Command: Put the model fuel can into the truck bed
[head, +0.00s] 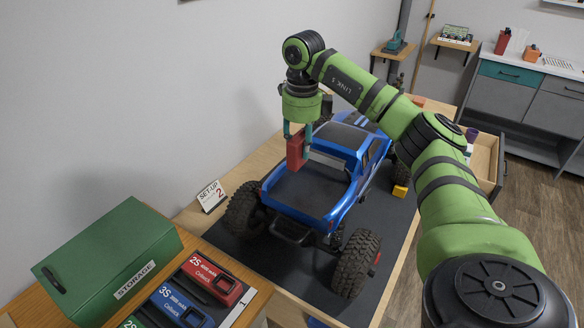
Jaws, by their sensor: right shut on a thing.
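A blue crawler truck (357,193) with large dark tires stands on a dark mat on the table. Its open dark truck bed (305,193) faces the camera. My right gripper (297,137) points down over the bed's far left side, shut on a small red fuel can (296,152). The can is upright, at or just above the bed's left wall; I cannot tell whether it touches the truck. My left gripper is not in view.
A green storage box (110,262) and several battery packs, including a red one (212,279), are at the front left. A set-up card (211,196) stands left of the truck. A yellow block (400,191) lies by its right side. My right arm spans the right side.

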